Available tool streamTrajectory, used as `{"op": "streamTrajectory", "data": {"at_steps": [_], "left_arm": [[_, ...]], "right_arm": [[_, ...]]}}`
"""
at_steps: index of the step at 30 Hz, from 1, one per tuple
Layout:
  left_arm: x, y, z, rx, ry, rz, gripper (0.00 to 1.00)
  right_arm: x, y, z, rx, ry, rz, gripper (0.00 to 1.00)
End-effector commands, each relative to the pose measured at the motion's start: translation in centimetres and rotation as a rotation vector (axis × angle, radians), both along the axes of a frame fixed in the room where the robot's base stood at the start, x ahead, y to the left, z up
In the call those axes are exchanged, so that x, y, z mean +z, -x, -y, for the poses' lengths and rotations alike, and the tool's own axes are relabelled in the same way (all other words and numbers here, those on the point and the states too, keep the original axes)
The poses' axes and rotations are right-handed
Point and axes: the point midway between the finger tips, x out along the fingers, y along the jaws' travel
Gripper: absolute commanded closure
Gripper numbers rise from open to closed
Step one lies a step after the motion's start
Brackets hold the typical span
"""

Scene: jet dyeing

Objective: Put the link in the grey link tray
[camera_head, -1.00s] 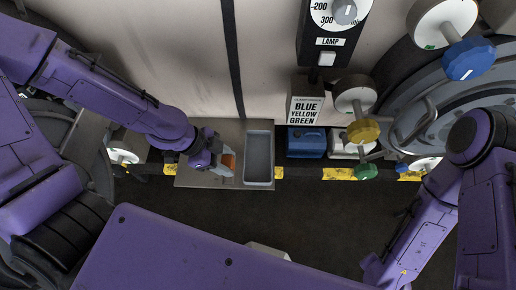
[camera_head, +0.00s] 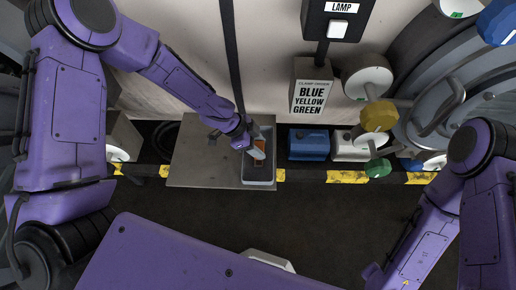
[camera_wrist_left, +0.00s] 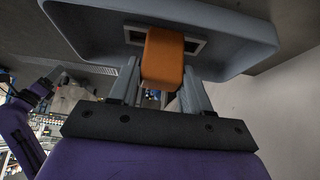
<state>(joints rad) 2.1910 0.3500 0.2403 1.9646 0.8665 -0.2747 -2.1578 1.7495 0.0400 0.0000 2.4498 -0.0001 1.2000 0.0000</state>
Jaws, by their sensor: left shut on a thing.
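An orange link (camera_wrist_left: 162,60) is between the fingers of my left gripper in the left wrist view. My left gripper (camera_head: 251,149) is shut on it, over the grey link tray (camera_head: 259,183) in the head view, where a small orange patch of the link (camera_head: 259,148) shows beside the fingers. The grey tray (camera_wrist_left: 235,50) fills the top of the wrist view, around the link. A pale rectangular outline shows behind the link there. I cannot tell whether the link touches the tray floor. My right gripper is not in view; part of my right arm shows at the right.
The tray stands at the right end of a bare metal plate (camera_head: 200,160). A blue container (camera_head: 308,145) and a white container (camera_head: 350,147) stand to its right. A sign box (camera_head: 311,90) and valve handwheels (camera_head: 378,116) rise behind and to the right.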

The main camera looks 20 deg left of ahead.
Motion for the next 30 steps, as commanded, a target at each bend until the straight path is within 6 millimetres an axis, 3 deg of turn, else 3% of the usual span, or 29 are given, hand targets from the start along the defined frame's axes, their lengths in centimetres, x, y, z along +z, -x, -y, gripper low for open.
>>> {"op": "streamTrajectory", "data": {"at_steps": [9,10,12,23,30], "left_arm": [[-0.3,0.0,0.0,-0.001,-0.001,0.002,0.86],[-0.2,0.0,0.0,-0.001,-0.001,0.002,0.46],[-0.1,0.0,0.0,-0.001,-0.001,0.002,0.27],[0.6,0.0,-0.2,0.001,-0.001,0.001,0.27],[5.1,0.7,-3.1,0.0,-0.001,0.008,0.27]], "right_arm": [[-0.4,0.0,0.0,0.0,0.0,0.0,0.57],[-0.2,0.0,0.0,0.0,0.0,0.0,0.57],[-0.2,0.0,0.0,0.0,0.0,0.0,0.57],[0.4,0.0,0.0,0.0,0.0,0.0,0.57],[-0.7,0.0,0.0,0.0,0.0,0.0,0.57]]}}
